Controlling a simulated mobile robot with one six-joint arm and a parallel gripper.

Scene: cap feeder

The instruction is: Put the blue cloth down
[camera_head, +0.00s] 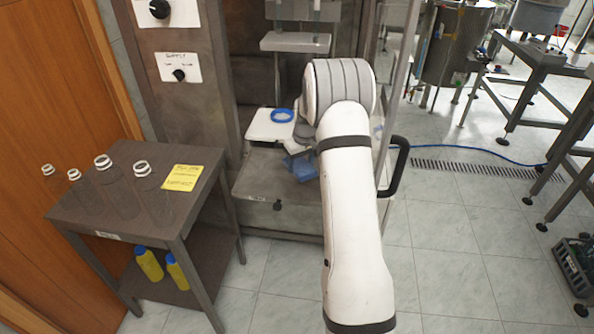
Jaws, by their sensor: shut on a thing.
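The blue cloth (302,168) is a small crumpled blue patch just left of my white arm, over the grey metal surface of the machine. My gripper (299,151) is at the cloth's upper edge and is shut on it. My arm hides part of the gripper and the right side of the cloth. I cannot tell whether the cloth's lower edge touches the metal surface (262,185).
A white plate (262,129) with a blue ring (282,115) is just behind my gripper. A black handle (400,165) stands right of my arm. At left, a grey table (118,212) holds several clear bottles and a yellow note (182,177).

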